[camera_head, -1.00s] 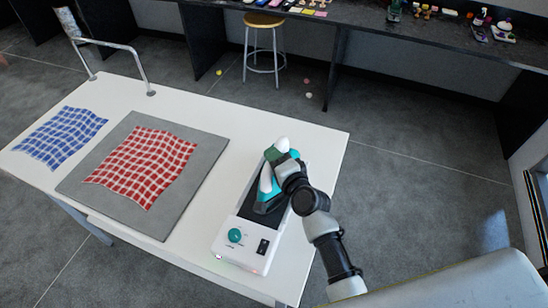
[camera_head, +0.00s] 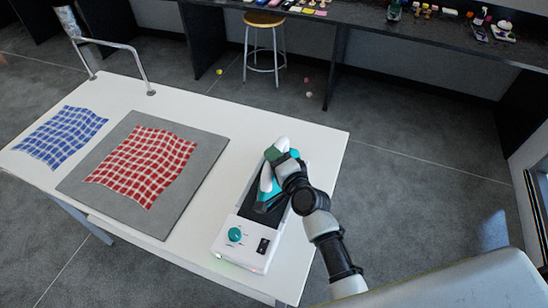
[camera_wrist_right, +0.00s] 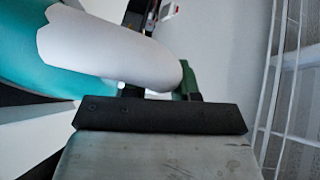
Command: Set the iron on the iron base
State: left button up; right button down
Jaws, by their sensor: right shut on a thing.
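The iron (camera_head: 266,182) is teal and white with a dark underside. It is over the dark plate of the white iron base (camera_head: 239,254), near the table's right end; I cannot tell whether it touches the plate. The base has a teal knob and a black switch at its near end. My right gripper (camera_head: 279,156) is shut on the iron, and my wrist hides part of it. In the right wrist view the iron's white handle (camera_wrist_right: 110,50) and teal body (camera_wrist_right: 30,50) lie close against the gripper. My left gripper is not in view.
A grey board (camera_head: 202,170) with a red checked cloth (camera_head: 145,165) lies left of the base on the white table (camera_head: 230,125). A blue checked cloth (camera_head: 60,137) lies farther left. A metal rail (camera_head: 140,70) stands at the far left edge. A stool (camera_head: 263,45) stands behind.

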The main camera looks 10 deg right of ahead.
jog(key=shift+f+b, duration=0.45)
jog(key=shift+b, duration=0.05)
jog(key=c, duration=1.2)
grip_release()
jog(key=shift+o, duration=0.3)
jog(key=shift+s+f, duration=0.1)
jog(key=shift+f, duration=0.05)
jog(key=p+v, duration=0.2)
jog(key=v, duration=0.9)
